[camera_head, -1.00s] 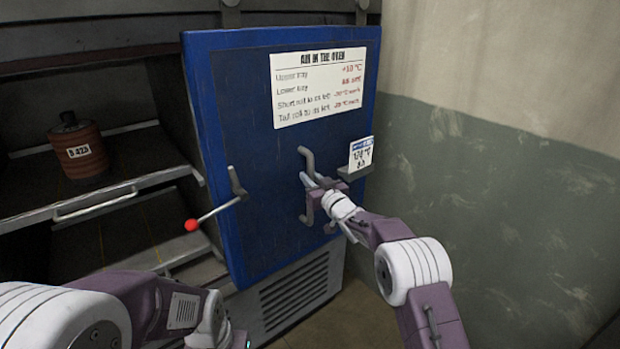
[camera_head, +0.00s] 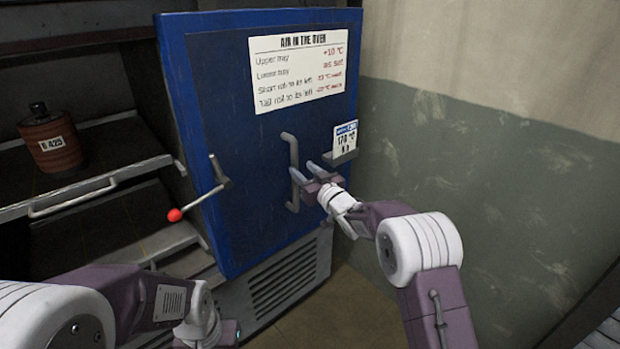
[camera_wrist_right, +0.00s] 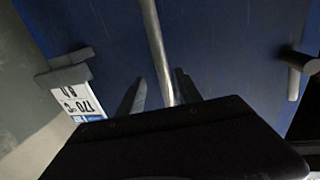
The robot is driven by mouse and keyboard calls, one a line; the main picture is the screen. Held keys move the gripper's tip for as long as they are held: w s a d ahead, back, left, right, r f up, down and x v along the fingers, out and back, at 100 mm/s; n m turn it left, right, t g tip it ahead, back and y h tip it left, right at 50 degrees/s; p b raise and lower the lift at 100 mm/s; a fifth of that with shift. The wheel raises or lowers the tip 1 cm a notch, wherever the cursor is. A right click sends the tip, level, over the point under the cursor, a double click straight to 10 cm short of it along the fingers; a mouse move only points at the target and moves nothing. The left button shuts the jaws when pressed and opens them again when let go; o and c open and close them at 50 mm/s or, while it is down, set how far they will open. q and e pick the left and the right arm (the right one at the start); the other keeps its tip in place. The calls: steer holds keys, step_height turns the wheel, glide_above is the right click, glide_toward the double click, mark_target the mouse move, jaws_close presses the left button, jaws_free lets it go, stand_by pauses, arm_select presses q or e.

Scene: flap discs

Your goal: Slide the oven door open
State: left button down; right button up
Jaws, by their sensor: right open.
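The blue oven door (camera_head: 215,110) stands in front of the right part of the oven, with the shelves to its left uncovered. Its grey vertical handle (camera_head: 288,143) is at the door's middle right. My right gripper (camera_head: 304,173) is open at the handle. In the right wrist view the handle bar (camera_wrist_right: 156,45) runs between the two spread fingers (camera_wrist_right: 160,92), with a gap visible on each side. Whether a finger touches it I cannot tell. My left arm shows at the bottom left of the head view; its gripper fingers are out of frame.
A lever with a red knob (camera_head: 174,214) juts out at the door's left edge. A brown roll (camera_head: 48,142) sits on the upper tray (camera_head: 105,168). A small card holder (camera_head: 340,158) sticks out right of the handle. A wall (camera_head: 450,180) stands close on the right.

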steer(key=v, duration=0.4)
steer(key=shift+d, duration=0.1)
